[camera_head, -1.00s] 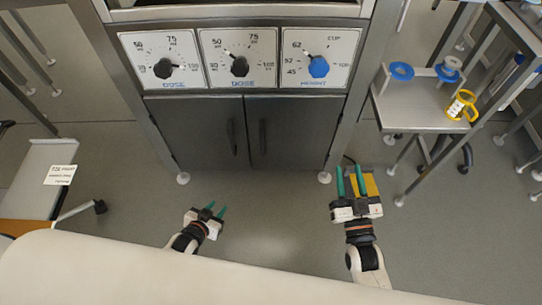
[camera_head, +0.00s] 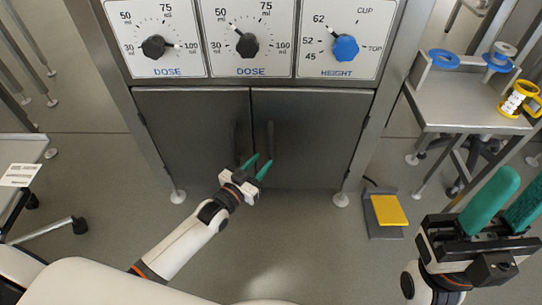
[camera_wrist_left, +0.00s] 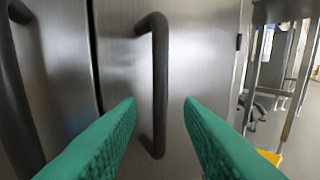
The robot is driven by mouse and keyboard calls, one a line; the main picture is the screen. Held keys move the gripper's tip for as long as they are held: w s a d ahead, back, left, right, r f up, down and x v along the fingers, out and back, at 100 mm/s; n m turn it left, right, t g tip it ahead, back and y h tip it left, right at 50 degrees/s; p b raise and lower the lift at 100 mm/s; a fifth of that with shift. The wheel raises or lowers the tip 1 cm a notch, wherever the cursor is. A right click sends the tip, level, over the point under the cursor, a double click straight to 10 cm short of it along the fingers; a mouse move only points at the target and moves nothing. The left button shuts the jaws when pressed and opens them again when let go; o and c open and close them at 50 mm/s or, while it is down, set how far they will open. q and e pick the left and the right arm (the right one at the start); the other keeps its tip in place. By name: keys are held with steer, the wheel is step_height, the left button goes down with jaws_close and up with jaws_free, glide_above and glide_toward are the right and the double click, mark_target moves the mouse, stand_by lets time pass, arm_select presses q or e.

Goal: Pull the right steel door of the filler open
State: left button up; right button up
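The filler's right steel door (camera_head: 318,135) is shut and has a dark vertical bar handle (camera_head: 270,138) near its inner edge. The door also shows in the left wrist view (camera_wrist_left: 200,50), with its handle (camera_wrist_left: 158,90) between and beyond the green fingertips. My left gripper (camera_head: 257,168) is open just in front of the lower part of that handle, and I see no contact. The left wrist view shows its fingers (camera_wrist_left: 160,110) apart and empty. My right gripper (camera_head: 510,200) is at the lower right, well away from the doors, its green fingers apart and empty.
The left steel door (camera_head: 195,135) is shut beside it, with its own handle (camera_head: 236,140). Dials sit above on the panel (camera_head: 245,40). A yellow pedal (camera_head: 388,210) lies on the floor at the right.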

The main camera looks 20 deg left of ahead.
mark_target(269, 154)
arm_select(q)
steer(key=b+x, duration=0.1)
steer(key=x, duration=0.4)
steer(key=shift+w+d+b, duration=0.1)
steer(key=shift+w+b, duration=0.25)
jaws_close()
